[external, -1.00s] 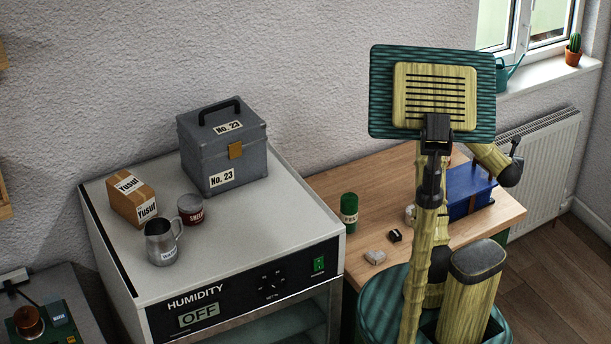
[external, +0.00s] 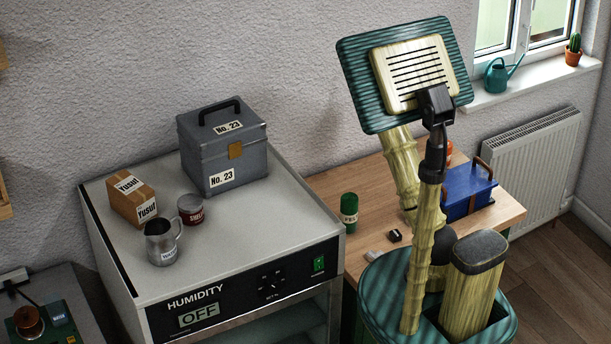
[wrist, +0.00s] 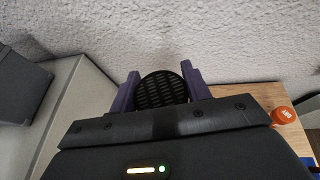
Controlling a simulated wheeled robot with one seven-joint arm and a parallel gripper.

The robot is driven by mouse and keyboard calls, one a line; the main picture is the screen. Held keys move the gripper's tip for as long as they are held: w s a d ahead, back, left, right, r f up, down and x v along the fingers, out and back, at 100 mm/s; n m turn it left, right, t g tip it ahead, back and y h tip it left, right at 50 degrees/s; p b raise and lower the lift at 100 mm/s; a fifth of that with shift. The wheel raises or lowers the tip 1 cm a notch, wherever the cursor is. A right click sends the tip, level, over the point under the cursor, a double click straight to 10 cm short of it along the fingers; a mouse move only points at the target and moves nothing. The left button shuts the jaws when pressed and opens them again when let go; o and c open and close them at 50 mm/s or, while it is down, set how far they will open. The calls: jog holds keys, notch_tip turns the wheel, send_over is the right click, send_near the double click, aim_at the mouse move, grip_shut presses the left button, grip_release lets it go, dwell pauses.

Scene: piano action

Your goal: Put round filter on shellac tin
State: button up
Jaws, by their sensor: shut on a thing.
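In the wrist view my gripper (wrist: 163,90) is shut on the round filter (wrist: 161,90), a dark disc with a grid of slots, held between the two purple fingers. The filter is in the air near the wall, above the gap beside the humidity cabinet. In the external view the gripper and filter are hidden behind my screen and arm. The shellac tin (external: 191,208) is a small dark red and grey can with a partly visible label. It stands upright on the cabinet top, between the grey case and the metal jug, well left of my arm.
The cabinet top (external: 255,225) also holds a grey case (external: 210,160), a cardboard box (external: 131,198) and a metal jug (external: 162,243) close to the tin. The wooden table (external: 330,195) carries a green can (external: 349,212), a small black block (external: 395,236) and a blue toolbox (external: 467,194).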

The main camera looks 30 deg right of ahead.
jog(key=w+a+r+n+g+y+p, duration=0.1)
jog(key=w+a+r+n+y, duration=0.15)
jog(key=a, duration=0.65)
jog(key=w+a+r+n+y+p, duration=0.1)
jog(key=w+a+r+y, duration=0.2)
jog(key=a, duration=0.6)
jog(key=s+a+r+n+g+y+p, duration=0.1)
jog(key=a+r+n, duration=0.1)
jog(key=a, duration=0.8)
jog(key=s+a+r+n+g+y+p, duration=0.1)
jog(key=a+r, duration=0.3)
jog(key=a, duration=0.7)
jog(key=s+a+r+n+g+y+p, duration=0.1)
jog(key=s+a+r+n+g+y, duration=0.1)
jog(key=a, duration=0.8)
jog(key=shift+s+a+r+n+g+y, duration=0.1)
jog(key=shift+r+n+g+y, duration=0.05)
jog(key=shift+r+n+g, duration=0.3)
jog(key=shift+s+a+r+n+g+y, duration=0.1)
jog(key=shift+r+n+g, duration=0.15)
jog(key=shift+r+n, duration=0.25)
jog(key=s+a+f+n+g+y+b, duration=0.15)
jog(key=s+a, duration=0.35)
jog(key=a, duration=0.5)
jog(key=n+g+b, duration=0.2)
jog(key=g, duration=0.1)
send_over(184, 202)
jog(key=shift+r, duration=0.45)
